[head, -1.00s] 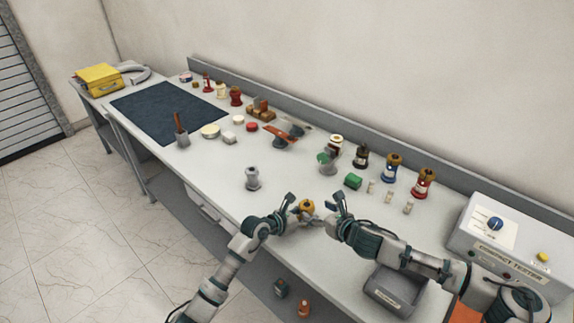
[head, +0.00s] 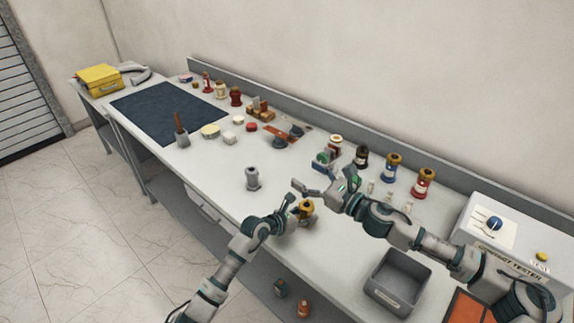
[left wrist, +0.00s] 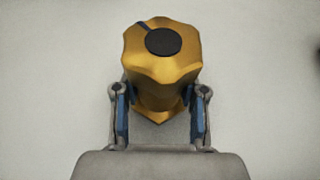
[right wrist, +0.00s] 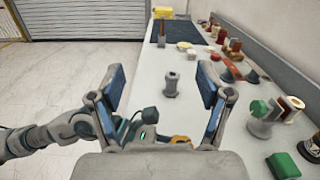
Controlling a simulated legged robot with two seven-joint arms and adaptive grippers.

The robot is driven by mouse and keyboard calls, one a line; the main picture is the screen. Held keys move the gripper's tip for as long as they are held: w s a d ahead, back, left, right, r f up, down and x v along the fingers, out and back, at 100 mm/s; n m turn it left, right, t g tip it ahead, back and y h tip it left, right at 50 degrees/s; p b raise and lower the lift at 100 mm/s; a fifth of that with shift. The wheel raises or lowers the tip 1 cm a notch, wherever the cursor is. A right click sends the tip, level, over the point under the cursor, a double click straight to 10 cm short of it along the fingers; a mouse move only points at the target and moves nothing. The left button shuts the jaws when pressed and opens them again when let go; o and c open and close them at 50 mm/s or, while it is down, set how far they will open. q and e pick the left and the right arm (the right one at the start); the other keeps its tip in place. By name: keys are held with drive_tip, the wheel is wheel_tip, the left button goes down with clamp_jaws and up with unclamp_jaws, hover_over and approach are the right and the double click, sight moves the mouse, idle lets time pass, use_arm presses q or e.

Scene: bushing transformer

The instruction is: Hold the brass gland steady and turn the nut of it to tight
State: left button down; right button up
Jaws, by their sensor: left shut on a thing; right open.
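The brass gland (head: 306,208) stands near the front edge of the bench. In the left wrist view the gland (left wrist: 160,65) shows a lobed brass nut with a black round centre and a dark blue mark at its upper left. My left gripper (head: 298,212) is shut on the gland's lower part, below the nut; the fingers (left wrist: 160,100) sit on both sides of it. My right gripper (head: 304,188) is open and empty, above and beyond the gland, apart from it. In the right wrist view its fingers (right wrist: 165,90) are spread, with a brass part (right wrist: 180,139) low between them.
A grey cylinder fitting (head: 252,178) stands left of the grippers. A green block lies behind my right arm, with small pale cylinders and bushings (head: 392,168) beyond. A grey bin (head: 398,282) and contact tester (head: 490,225) are at right.

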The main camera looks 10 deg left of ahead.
drive_tip(key=s+a+r+n+g+y, duration=0.1)
drive_tip(key=a+r+n+g+y, duration=0.1)
drive_tip(key=a+r+n+g, duration=0.2)
drive_tip(key=shift+s+a+n+g, duration=0.3)
drive_tip(key=shift+a+n+g, duration=0.45)
drive_tip(key=shift+n+g, duration=0.4)
drive_tip(key=shift+r, duration=0.1)
drive_tip(key=m+t+h, duration=0.6)
drive_tip(key=m+h, duration=0.2)
drive_tip(key=m, duration=0.2)
approach(308, 206)
drive_tip(key=x, duration=1.1)
drive_tip(key=shift+d, duration=0.1)
